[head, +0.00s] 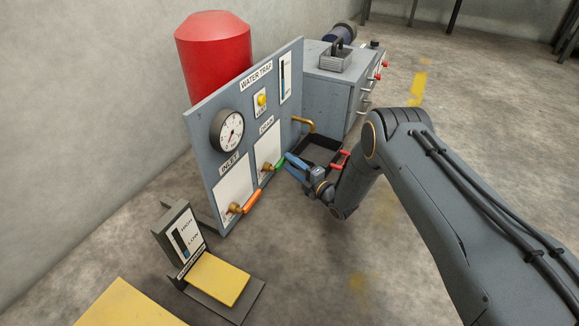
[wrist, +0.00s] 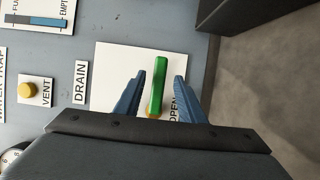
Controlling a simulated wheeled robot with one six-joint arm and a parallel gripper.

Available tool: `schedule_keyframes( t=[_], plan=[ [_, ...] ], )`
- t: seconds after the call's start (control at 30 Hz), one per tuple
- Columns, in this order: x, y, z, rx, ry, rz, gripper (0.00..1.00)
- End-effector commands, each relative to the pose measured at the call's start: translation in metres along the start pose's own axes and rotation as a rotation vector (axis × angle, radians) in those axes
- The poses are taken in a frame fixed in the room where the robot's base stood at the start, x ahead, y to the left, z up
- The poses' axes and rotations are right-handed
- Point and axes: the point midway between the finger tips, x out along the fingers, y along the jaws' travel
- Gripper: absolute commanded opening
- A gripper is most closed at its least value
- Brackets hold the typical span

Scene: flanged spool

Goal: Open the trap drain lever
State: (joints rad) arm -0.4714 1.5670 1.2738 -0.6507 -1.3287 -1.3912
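The green drain lever (head: 280,163) sits on a brass valve on the white DRAIN plate of the upright grey panel. In the wrist view the green lever (wrist: 158,85) points up the picture, with the word OPEN beside it, partly covered by a finger. My gripper (wrist: 160,76) is open, with one blue finger on each side of the lever and a visible gap on both sides. In the head view my gripper (head: 291,165) is right at the lever's free end, in front of the panel. Contact with the lever cannot be made out.
The orange inlet lever (head: 252,201) is lower left on the panel, below the gauge (head: 228,130). A yellow vent button (head: 262,100) is above. A black tray (head: 322,147) lies by the panel's right end. A yellow-topped pedal (head: 220,278) stands in front. Open floor lies right.

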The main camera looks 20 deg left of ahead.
Motion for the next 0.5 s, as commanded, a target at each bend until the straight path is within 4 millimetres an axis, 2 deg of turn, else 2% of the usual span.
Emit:
schedule_keyframes(
  t=[0.13, 0.43, 0.5],
  plan=[
    [0.011, 0.0002, -0.0001, 0.0, 0.001, 0.001, 0.36],
    [0.0127, 0.0011, -0.0002, 0.001, 0.0, 0.0, 0.36],
    [0.0126, 0.001, -0.0002, 0.001, 0.0, 0.0, 0.24]
  ],
)
